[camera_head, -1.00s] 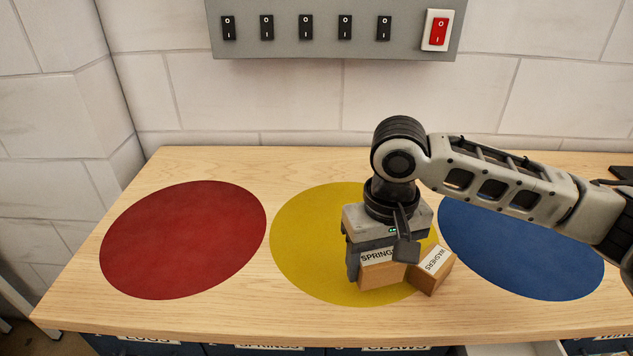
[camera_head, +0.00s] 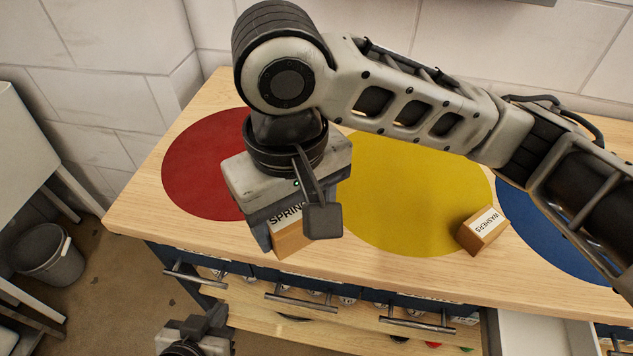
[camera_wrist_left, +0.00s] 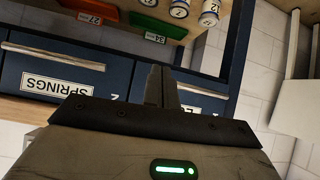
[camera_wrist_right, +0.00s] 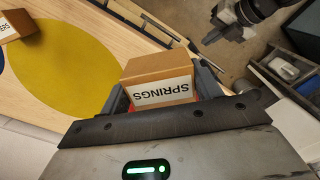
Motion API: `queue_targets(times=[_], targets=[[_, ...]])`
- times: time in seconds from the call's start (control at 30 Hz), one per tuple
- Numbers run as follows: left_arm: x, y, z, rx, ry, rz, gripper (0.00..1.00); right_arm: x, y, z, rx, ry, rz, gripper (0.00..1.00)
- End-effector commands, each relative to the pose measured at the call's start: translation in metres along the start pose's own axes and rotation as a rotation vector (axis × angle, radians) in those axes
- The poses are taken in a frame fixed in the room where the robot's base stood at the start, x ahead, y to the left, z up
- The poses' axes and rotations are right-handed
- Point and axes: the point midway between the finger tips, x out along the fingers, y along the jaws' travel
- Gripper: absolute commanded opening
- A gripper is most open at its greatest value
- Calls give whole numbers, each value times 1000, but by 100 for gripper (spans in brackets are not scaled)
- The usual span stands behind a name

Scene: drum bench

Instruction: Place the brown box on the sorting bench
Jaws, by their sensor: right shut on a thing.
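A brown box labelled SPRINGS (camera_head: 293,238) is held in my right gripper (camera_head: 290,220). The box also shows between the fingers in the right wrist view (camera_wrist_right: 158,80). It hangs near the front edge of the wooden bench (camera_head: 135,215), between the red and yellow circles in the head view; its height above the wood is hard to tell. A second brown box, labelled WASHERS (camera_head: 483,232), rests at the yellow circle's right edge. My left gripper (camera_head: 205,325) is low in front of the bench, its fingers together and empty in the left wrist view (camera_wrist_left: 160,85).
The bench top has a red circle (camera_head: 205,165), a yellow circle (camera_head: 420,195) and a blue circle (camera_head: 540,225). Drawers with bar handles (camera_head: 315,302) are below, some open. A grey bin (camera_head: 48,250) and a white table (camera_head: 25,150) stand at the left.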

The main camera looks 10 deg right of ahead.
Motion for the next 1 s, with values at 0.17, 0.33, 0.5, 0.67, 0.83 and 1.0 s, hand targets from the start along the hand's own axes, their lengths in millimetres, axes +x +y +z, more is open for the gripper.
queue_targets(times=[0.17,0.33,0.5,0.67,0.83,1.0], targets=[[2,0,-1,-1,7,0,0,20,19,-37,9,-5,1,39],[1,0,-4,-1,8,1,0,38,38,-75,8,-3,2,39],[1,0,-3,-1,8,1,0,71,48,-97,4,-4,1,39],[1,0,-2,0,6,1,0,87,53,-109,2,-1,0,39],[-1,0,0,2,1,2,0,100,57,-116,1,-3,1,39],[-3,0,-1,1,-2,2,0,122,56,-115,0,-2,1,39]])
